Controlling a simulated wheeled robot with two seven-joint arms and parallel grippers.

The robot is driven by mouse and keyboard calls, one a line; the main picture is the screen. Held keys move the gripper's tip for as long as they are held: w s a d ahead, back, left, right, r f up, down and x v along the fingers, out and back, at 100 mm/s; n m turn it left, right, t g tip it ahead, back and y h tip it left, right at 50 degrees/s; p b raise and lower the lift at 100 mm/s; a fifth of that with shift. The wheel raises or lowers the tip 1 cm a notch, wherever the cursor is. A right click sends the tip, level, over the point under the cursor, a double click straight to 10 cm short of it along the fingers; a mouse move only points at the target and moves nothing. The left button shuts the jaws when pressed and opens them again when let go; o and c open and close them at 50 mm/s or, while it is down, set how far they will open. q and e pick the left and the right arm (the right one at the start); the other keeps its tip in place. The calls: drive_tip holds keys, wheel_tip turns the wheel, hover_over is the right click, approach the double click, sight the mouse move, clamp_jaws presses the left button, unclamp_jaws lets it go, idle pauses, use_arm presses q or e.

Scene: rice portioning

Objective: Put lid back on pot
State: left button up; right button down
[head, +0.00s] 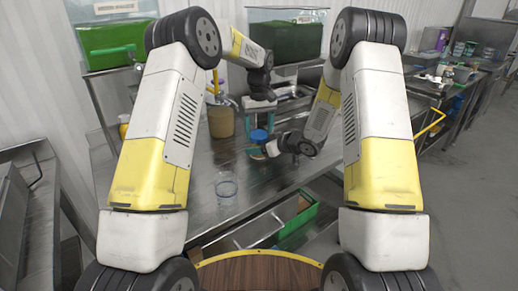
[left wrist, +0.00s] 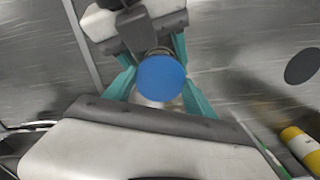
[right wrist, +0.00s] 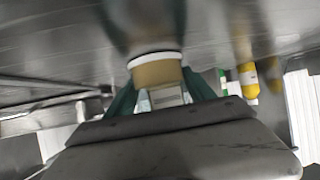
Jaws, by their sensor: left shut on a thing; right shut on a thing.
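The round blue lid (head: 258,135) shows near the middle of the head view. In the left wrist view the lid (left wrist: 161,78) sits between the teal fingers of my left gripper (left wrist: 158,92), which is shut on it. My right gripper (right wrist: 160,98) is shut on the small tan pot with a white rim (right wrist: 155,72), seen in the right wrist view. The lid is over the pot's area in the head view. A dark blurred shape covers the space above the pot in the right wrist view, so I cannot tell whether lid and pot touch.
A large tan jar (head: 221,120) stands on the metal table (head: 190,190) behind the grippers, and a clear glass (head: 226,185) stands nearer the front. A green crate (head: 300,216) is below the table edge. A yellow bottle (right wrist: 248,80) shows in the right wrist view.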

use_arm(q)
drive_tip(key=m, duration=0.3)
drive_tip(key=shift+m, duration=0.4)
drive_tip(key=o, duration=1.6)
drive_tip(key=shift+r, duration=2.25)
drive_tip(key=shift+c, duration=0.4)
